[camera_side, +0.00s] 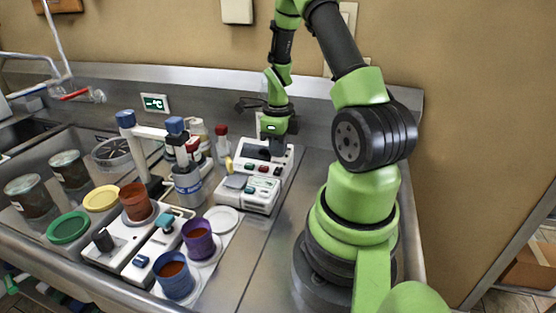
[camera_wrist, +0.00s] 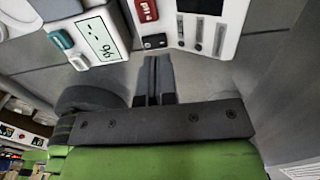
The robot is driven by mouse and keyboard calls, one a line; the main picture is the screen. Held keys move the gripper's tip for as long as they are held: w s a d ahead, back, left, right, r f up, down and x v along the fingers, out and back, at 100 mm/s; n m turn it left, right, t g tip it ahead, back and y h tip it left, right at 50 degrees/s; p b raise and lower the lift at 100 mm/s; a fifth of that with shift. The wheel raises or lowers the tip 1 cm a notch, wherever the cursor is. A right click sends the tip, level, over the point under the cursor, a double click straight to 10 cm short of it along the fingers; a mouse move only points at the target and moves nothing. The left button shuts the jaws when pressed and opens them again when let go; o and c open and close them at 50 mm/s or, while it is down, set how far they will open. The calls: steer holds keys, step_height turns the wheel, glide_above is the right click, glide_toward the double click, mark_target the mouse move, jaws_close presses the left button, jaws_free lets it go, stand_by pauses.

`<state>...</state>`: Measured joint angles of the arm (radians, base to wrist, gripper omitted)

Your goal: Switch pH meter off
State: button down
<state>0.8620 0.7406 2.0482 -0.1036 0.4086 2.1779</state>
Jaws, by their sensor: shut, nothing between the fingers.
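The pH meter is a white box; in the wrist view its corner shows at the top, with a red block marked pH (camera_wrist: 146,10), a small black rocker switch (camera_wrist: 154,41) and dark sliders. I cannot tell which way the switch is set. My gripper (camera_wrist: 153,62) has its dark fingers shut and empty, tips just below the switch; I cannot tell whether they touch. In the side view my gripper (camera_side: 276,148) points down at the white instruments (camera_side: 283,155), and its fingertips are hard to make out there.
The steel counter (camera_side: 285,240) is bare right of the instruments.

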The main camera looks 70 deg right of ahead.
mark_target(278, 168)
steer(key=shift+f, duration=1.85)
